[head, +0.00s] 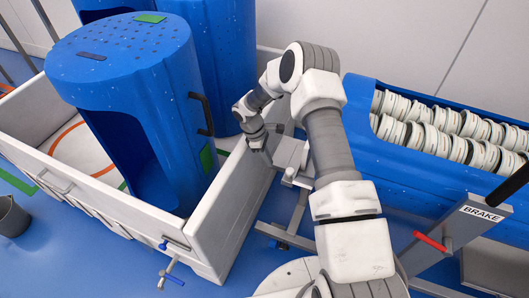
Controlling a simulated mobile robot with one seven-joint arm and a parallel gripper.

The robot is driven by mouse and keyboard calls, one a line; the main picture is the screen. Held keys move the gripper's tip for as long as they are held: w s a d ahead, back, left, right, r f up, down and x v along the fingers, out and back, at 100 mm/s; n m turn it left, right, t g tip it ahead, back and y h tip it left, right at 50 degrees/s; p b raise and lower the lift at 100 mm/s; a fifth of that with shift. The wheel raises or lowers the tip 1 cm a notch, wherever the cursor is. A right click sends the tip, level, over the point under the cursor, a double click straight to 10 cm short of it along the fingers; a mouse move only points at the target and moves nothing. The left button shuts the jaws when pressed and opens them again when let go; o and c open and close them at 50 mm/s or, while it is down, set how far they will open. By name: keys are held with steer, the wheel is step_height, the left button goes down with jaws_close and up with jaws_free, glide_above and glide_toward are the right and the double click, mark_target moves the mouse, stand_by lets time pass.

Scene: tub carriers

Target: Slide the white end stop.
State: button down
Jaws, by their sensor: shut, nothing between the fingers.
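My arm reaches forward from the bottom middle of the head view and bends down to the left.
A tall blue drum (128,75) with a black handle stands in the carrier, with another blue drum (218,50) behind. A blue trough (420,172) of white discs lies right. A red-handled lever marked BRAKE (431,241) stands at lower right. A grey bucket (12,218) is at left.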

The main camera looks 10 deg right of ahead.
mark_target(292, 172)
steer(key=d, duration=0.1)
steer(key=s+d+f, duration=0.1)
steer(key=d, duration=0.2)
steer(key=shift+s+f+b, duration=0.35)
steer(key=shift+s+b, duration=0.05)
steer(key=s+d, duration=0.1)
steer(key=s+d+p, duration=0.1)
steer(key=d, duration=0.1)
steer(key=shift+s+d, duration=0.25)
steer(key=shift+d, duration=0.05)
